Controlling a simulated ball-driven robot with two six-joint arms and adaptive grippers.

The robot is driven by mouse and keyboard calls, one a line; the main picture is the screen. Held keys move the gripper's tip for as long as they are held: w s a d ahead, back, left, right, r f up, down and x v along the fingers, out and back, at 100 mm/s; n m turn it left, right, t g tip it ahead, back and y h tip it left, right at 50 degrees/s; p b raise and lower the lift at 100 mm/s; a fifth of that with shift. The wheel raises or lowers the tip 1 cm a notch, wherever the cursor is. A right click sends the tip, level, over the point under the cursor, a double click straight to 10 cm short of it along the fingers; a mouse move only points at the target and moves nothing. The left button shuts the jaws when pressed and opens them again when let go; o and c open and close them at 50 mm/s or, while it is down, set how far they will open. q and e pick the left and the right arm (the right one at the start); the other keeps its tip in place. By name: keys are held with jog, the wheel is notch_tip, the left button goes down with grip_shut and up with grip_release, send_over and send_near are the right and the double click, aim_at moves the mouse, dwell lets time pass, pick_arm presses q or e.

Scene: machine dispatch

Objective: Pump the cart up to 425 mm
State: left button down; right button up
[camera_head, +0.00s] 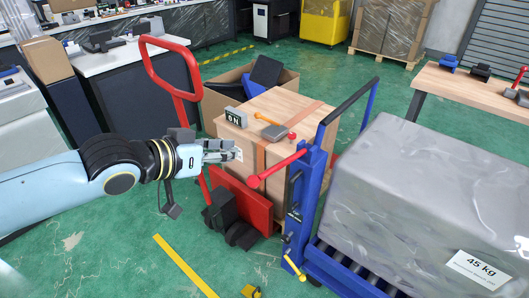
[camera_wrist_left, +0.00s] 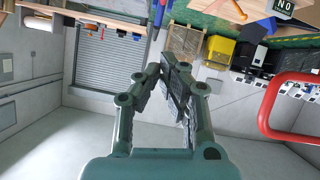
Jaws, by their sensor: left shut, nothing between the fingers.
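The blue cart (camera_head: 345,279) stands at the lower right in the head view, with a big grey wrapped load (camera_head: 425,190) on its rollers. A label on the load reads 45 kg. At its near left a blue upright (camera_head: 306,200) carries a red lever (camera_head: 279,168) that slants down left to a red knob (camera_head: 253,182). A yellow pedal (camera_head: 294,267) is low on the upright. My left gripper (camera_head: 237,154) is shut and empty, left of and above the red knob, apart from it. It also shows shut in the left wrist view (camera_wrist_left: 178,82). My right gripper is out of view. No height reading is legible.
A red pallet truck (camera_head: 195,93) with a tall loop handle stands behind my left gripper. A strapped wooden box (camera_head: 284,104) with small items on top is beside the cart. A workbench (camera_head: 470,92) is at the right.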

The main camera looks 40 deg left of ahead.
pick_arm(q)
jog(key=shift+w+f, duration=0.1)
jog(key=shift+f, duration=0.05)
jog(key=b, duration=0.2)
send_over(259, 175)
jog(key=w, duration=0.1)
notch_tip(259, 175, down, 4)
jog(key=f, duration=0.3)
jog(key=shift+s+a, duration=0.15)
jog(key=shift+s, duration=0.15)
jog(key=shift+s+f, duration=0.15)
jog(key=shift+f, duration=0.45)
